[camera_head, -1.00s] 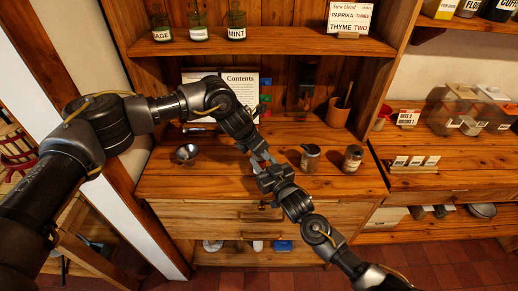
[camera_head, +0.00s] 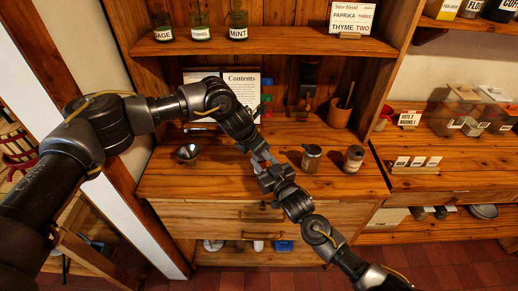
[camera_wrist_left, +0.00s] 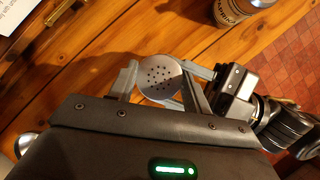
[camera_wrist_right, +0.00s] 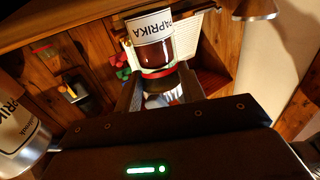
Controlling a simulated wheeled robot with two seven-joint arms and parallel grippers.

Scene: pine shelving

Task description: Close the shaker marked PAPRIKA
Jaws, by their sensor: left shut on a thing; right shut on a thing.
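The PAPRIKA shaker is held between my two grippers above the counter; its white label and red contents (camera_wrist_right: 155,40) show in the right wrist view. Its label is upside down in that picture. My right gripper (camera_wrist_right: 158,88) is shut on the shaker. In the left wrist view the round perforated metal lid (camera_wrist_left: 159,76) sits between the fingers of my left gripper (camera_wrist_left: 160,90), which is shut on it. In the head view the left gripper (camera_head: 260,158) meets the right gripper (camera_head: 268,172); they hide the shaker. Whether the lid is fully seated I cannot tell.
Two jars, one nearer (camera_head: 311,158) and one with a label (camera_head: 354,159), stand on the counter right of my grippers. A small metal funnel (camera_head: 187,153) stands at left. The Contents book (camera_head: 241,82) and a wooden pot (camera_head: 340,113) are behind. The counter front is clear.

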